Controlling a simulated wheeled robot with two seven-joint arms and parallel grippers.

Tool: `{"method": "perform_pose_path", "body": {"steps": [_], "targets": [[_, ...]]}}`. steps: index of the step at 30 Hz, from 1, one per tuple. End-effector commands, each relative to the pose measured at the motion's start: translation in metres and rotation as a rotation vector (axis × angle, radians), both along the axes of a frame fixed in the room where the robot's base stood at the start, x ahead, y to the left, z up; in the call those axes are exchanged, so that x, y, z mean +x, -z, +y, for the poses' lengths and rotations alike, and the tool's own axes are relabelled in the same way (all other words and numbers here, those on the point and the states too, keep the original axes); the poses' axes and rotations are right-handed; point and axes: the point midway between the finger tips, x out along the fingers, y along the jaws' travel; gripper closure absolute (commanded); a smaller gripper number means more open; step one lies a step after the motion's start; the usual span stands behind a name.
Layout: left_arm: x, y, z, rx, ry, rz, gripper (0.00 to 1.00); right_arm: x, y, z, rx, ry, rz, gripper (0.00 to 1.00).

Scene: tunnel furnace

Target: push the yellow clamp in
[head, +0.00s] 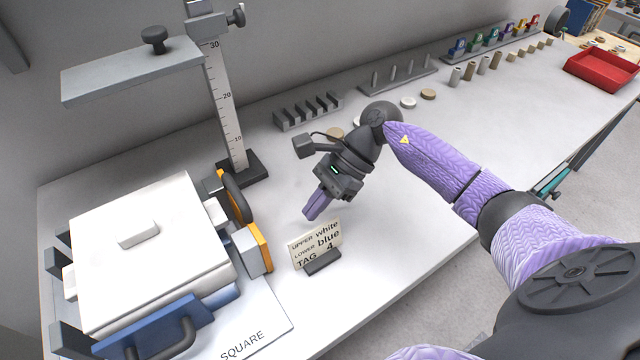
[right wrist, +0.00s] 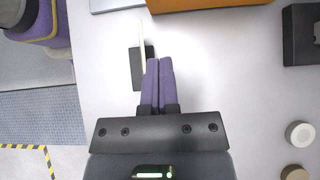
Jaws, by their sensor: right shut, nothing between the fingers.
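The yellow clamp (head: 260,243) is an orange-yellow plate with a dark curved handle, on the right side of the white square furnace (head: 150,215). A grey block sits between the plate and the furnace, and a gap shows there. In the right wrist view a strip of the clamp (right wrist: 205,4) shows at the top edge. My right gripper (head: 311,214) is shut and empty, to the right of the clamp and apart from it, above the table behind the tag card. In the right wrist view its purple fingers (right wrist: 159,62) lie together. My left gripper is not in view.
The tag card (head: 315,245) stands in a dark holder close to my right fingers. A blue clamp (head: 155,328) with a handle is at the furnace's front. A height gauge (head: 228,115) stands behind. Racks and small discs line the back; the table's right-middle is clear.

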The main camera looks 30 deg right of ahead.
Motion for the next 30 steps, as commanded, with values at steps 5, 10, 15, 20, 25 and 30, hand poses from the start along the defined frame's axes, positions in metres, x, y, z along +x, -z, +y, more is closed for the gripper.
{"method": "perform_pose_path", "body": {"steps": [5, 10, 15, 20, 25, 30], "targets": [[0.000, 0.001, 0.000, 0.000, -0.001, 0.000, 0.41, -0.001, 0.027, 0.028, 0.005, -0.001, 0.001, 1.00], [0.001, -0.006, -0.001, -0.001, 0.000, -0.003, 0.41, -0.002, 0.028, 0.055, 0.004, -0.001, -0.003, 1.00], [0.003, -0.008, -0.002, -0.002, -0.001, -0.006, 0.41, -0.002, 0.029, 0.068, 0.002, -0.001, -0.002, 1.00], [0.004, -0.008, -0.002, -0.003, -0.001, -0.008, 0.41, -0.002, 0.029, 0.070, 0.001, 0.000, -0.001, 1.00], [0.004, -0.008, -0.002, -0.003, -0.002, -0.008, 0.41, -0.002, 0.029, 0.070, 0.001, 0.001, -0.002, 1.00], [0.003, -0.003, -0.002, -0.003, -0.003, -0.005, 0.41, -0.003, 0.030, 0.093, 0.001, -0.003, -0.004, 1.00]]}}
